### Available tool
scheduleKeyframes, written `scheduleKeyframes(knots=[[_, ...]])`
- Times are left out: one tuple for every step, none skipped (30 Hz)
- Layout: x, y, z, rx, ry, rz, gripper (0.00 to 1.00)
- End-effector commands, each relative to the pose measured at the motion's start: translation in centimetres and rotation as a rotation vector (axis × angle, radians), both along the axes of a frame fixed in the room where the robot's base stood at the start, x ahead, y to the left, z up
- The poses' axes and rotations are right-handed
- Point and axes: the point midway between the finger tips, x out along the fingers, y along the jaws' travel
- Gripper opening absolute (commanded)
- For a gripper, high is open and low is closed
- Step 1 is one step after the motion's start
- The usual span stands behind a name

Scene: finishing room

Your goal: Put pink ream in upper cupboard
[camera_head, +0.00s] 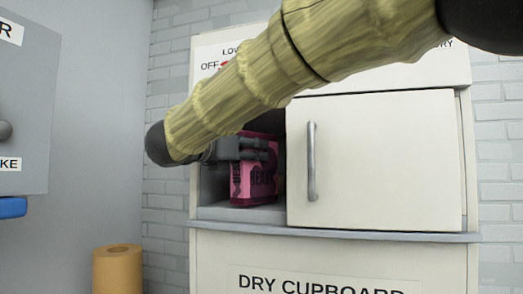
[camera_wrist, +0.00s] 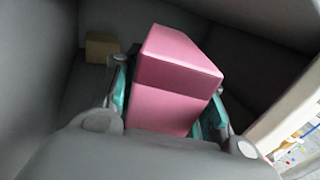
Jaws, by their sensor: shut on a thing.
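The pink ream (camera_head: 252,182) stands inside the open left part of the white cupboard, just above or on its floor; I cannot tell if it touches. Dark lettering shows on its faces. My gripper (camera_head: 262,152) reaches into the opening and is shut on the ream. In the wrist view the ream (camera_wrist: 172,85) sits between the two fingers of my gripper (camera_wrist: 165,115), tilted in the picture. The cupboard (camera_head: 375,160) has a white door with a grey vertical handle (camera_head: 312,160) covering its right part. My arm hides the upper part of the opening.
A small tan block (camera_wrist: 101,47) lies deeper inside the grey interior. The door edge is close to the right of the ream. A grey ledge (camera_head: 335,231) runs below the opening. An orange-tan roll (camera_head: 117,270) stands lower left, and a grey cabinet (camera_head: 35,110) is at far left.

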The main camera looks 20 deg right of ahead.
Motion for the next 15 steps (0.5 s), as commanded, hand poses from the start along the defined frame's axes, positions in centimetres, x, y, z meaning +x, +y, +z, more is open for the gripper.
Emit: scheduleKeyframes(knots=[[0.0,-0.1,0.2,-0.001,-0.002,-0.001,0.00],[0.1,-0.2,0.2,-0.001,-0.002,-0.001,0.00],[0.1,-0.3,0.2,-0.001,-0.002,-0.001,0.00],[0.2,-0.4,0.2,-0.001,-0.002,-0.001,0.00],[0.3,-0.6,0.2,-0.001,-0.002,-0.001,0.00],[0.5,-0.8,0.3,-0.001,-0.002,0.000,0.00],[0.6,-1.0,0.3,-0.001,-0.002,0.000,0.00],[0.8,-1.3,0.4,-0.002,-0.001,-0.001,0.00],[1.0,-1.7,0.5,-0.001,-0.001,-0.001,0.00],[1.2,-2.0,0.5,-0.001,-0.001,-0.002,0.00],[1.5,-2.3,0.5,-0.001,-0.001,-0.001,0.00],[1.8,-2.7,0.5,-0.001,-0.001,-0.001,0.00],[2.0,-3.1,0.5,-0.001,0.000,0.000,0.00],[2.2,-3.4,0.5,-0.001,0.000,0.000,0.00],[2.2,-3.4,0.4,-0.003,0.001,0.000,0.00]])
